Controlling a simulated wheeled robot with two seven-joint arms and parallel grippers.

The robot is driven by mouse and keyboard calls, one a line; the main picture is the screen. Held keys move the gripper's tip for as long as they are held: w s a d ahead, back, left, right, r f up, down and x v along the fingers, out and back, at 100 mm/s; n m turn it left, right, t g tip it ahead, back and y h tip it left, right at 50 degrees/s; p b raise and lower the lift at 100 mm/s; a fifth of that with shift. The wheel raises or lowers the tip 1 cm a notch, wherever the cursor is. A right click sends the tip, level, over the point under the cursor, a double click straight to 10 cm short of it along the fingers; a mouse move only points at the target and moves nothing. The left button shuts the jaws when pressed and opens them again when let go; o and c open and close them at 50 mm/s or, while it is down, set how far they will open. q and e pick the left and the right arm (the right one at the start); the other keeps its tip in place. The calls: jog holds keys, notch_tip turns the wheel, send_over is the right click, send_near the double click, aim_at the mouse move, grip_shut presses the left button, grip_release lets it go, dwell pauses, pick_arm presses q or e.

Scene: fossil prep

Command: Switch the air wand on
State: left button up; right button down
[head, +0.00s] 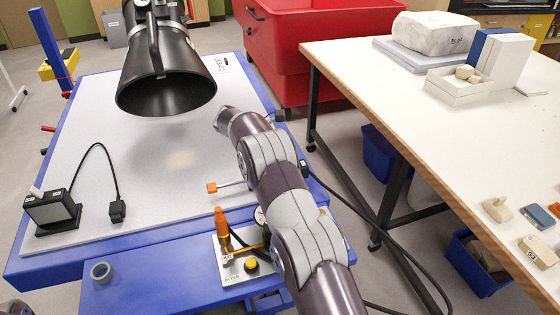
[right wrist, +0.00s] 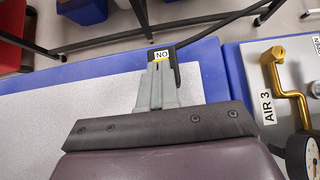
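A black part with a yellow-and-white "ON" label (right wrist: 161,55) stands at the blue table edge, right at my right gripper's fingertips. My right gripper (right wrist: 160,75) has its grey fingers close together; I see no clear gap, and contact with the black part is unclear. In the head view my forearm hides these fingers. The "AIR 3" panel (right wrist: 253,75) with a bent brass handle (right wrist: 285,85) lies to the right of the gripper. In the head view the panel (head: 232,272) carries an upright orange-topped piece (head: 221,225). Which piece is the air wand is unclear. My left gripper is out of view.
An orange-tipped rod (head: 212,188) lies over the pale mat (head: 150,210). A black extraction hood (head: 166,90) hangs above it. A black box (head: 50,211) stands at left. A black hose (head: 400,265) runs off right. A gauge (right wrist: 301,155) sits by the brass handle.

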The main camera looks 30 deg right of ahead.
jog(key=shift+d, duration=0.1)
jog(key=shift+s+d+r+b, duration=0.1)
jog(key=shift+d+r+b, duration=0.05)
jog(key=shift+d+b, duration=0.35)
jog(key=shift+s+d+r+b, duration=0.15)
jog(key=shift+d+b, duration=0.15)
jog(key=shift+b, duration=0.3)
jog(key=shift+w+r, duration=0.1)
jog(key=shift+r, duration=0.1)
jog(key=shift+r+p, duration=0.55)
jog(key=shift+r, duration=0.15)
